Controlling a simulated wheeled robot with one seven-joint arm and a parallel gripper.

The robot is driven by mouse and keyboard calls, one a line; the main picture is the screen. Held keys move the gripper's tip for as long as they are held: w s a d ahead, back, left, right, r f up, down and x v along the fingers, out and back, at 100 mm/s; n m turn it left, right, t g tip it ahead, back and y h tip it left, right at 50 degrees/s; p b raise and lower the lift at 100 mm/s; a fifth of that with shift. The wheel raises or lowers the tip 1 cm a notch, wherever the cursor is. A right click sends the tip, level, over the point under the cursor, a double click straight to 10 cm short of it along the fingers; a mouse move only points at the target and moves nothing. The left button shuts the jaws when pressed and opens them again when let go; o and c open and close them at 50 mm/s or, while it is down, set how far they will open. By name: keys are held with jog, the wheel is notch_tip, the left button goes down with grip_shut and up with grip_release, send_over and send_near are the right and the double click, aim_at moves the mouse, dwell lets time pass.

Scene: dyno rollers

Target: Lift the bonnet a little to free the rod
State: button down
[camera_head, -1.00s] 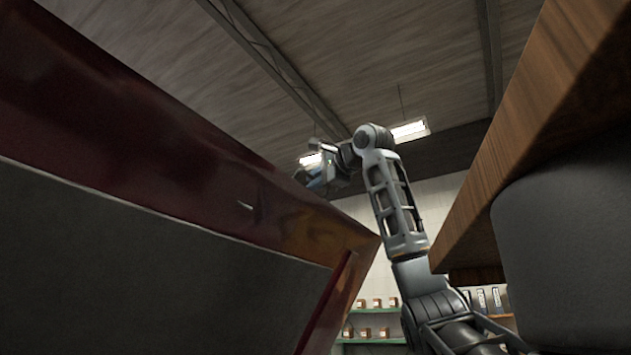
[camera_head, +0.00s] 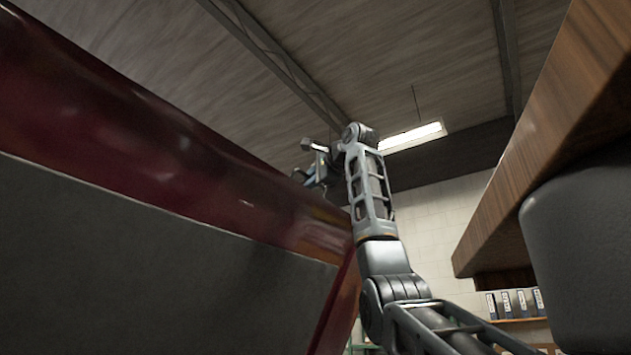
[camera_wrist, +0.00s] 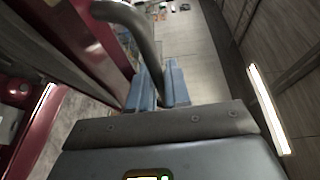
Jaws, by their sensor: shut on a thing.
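The bonnet (camera_head: 170,150) is a dark red panel with a dark grey underside, slanting across the left of the head view. It is raised and tilted. My gripper (camera_head: 316,172) is small and far off at its upper edge, near the right end. In the wrist view my gripper's two blue fingers (camera_wrist: 158,88) are close together around a curved dark grey bar (camera_wrist: 133,28). A red edge of the bonnet (camera_wrist: 101,52) runs beside them. Whether the bar is fixed to the bonnet is hidden. I cannot pick out the rod with certainty.
A wooden worktop (camera_head: 545,130) with a dark grey rounded body (camera_head: 585,245) below it stands close on the right. A lit ceiling lamp (camera_head: 410,136) hangs behind my arm. Shelved binders (camera_head: 515,303) stand at the lower right.

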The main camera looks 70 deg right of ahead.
jog(key=c, duration=1.4)
grip_release()
jog(key=shift+c, duration=0.2)
jog(key=b+v, duration=0.3)
jog(key=v, duration=0.5)
